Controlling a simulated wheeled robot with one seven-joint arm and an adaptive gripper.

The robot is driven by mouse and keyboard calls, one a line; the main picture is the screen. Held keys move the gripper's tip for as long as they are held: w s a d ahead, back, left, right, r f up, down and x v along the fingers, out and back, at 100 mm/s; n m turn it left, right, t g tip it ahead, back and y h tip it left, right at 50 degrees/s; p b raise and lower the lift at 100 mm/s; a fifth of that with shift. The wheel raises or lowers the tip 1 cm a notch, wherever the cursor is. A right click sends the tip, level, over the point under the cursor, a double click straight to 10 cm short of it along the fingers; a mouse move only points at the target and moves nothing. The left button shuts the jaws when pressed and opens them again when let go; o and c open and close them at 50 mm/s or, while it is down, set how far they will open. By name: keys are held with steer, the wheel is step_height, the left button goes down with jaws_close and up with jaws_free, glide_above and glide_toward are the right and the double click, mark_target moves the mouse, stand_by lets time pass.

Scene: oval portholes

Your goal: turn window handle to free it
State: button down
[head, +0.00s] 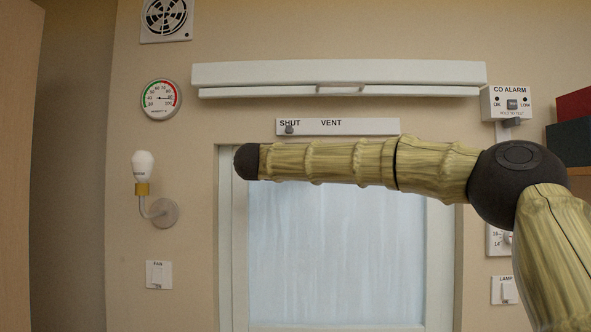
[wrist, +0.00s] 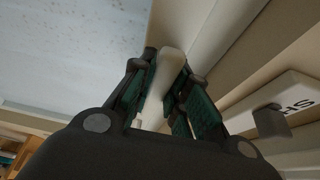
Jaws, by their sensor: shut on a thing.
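The window (head: 335,255) has a pale frame and frosted-looking glass, and it fills the lower middle of the head view. Its white handle (wrist: 168,68) shows in the wrist view, standing between the fingers beside the window frame. My gripper (wrist: 163,95) has dark green finger pads and is shut on the handle, with a pad on each side. In the head view my arm crosses the top of the window and hides the handle and the gripper.
A vent strip (head: 350,127) sits above the window, its knob (head: 289,129) at SHUT; the knob (wrist: 270,120) is close to the gripper's right. A lamp (head: 143,168) and fan switch (head: 159,275) are left. A CO alarm (head: 508,103) is right. A white rail (head: 340,72) runs above.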

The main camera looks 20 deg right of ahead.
steer(key=c, duration=1.4)
jaws_free()
steer(key=shift+d, duration=0.1)
steer(key=shift+o, duration=0.2)
steer(key=v, duration=1.2)
